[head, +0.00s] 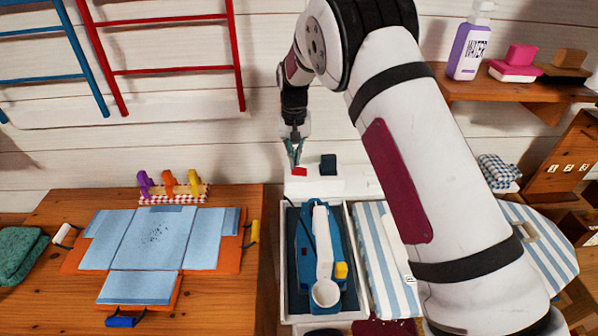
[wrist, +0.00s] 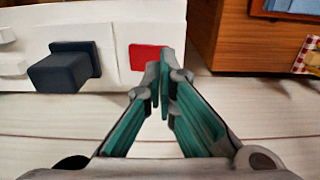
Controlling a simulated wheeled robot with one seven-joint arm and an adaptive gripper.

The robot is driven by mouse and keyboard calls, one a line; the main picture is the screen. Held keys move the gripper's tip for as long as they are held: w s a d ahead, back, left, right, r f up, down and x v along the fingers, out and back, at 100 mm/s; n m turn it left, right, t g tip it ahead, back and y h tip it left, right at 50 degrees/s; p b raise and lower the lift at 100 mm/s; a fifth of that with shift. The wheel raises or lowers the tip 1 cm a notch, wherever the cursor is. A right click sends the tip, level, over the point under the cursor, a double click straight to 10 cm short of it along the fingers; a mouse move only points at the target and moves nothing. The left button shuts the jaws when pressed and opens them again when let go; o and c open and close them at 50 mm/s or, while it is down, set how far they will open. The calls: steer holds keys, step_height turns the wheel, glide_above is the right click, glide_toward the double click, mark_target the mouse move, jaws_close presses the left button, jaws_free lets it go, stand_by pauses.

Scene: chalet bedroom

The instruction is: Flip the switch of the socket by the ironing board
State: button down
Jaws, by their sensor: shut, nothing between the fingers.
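The socket is a white block (head: 345,186) against the plank wall; its white face also fills the upper left of the wrist view (wrist: 105,15). A red switch (head: 299,171) sits near its left end, and a dark plug (head: 328,164) stands to the right. In the wrist view the red switch (wrist: 140,56) is right of the dark plug (wrist: 62,68). My gripper (head: 296,164) is shut and empty, fingers pointing down at the red switch. In the wrist view its fingertips (wrist: 168,68) overlap the switch's right edge; I cannot tell whether they touch. The striped ironing board (head: 375,255) lies below the socket.
A tray (head: 285,270) holds a blue-and-white iron-like device (head: 322,255) below the socket. A wooden table (head: 215,300) with folded blue cloth (head: 155,238) stands left. A shelf (head: 515,92) with a purple bottle (head: 468,50) is upper right. Ladder-like racks (head: 175,70) hang on the wall.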

steer(key=shift+f+b, duration=0.3)
steer(key=shift+f, duration=0.9)
stand_by(0.8)
steer(key=shift+r, duration=3.55)
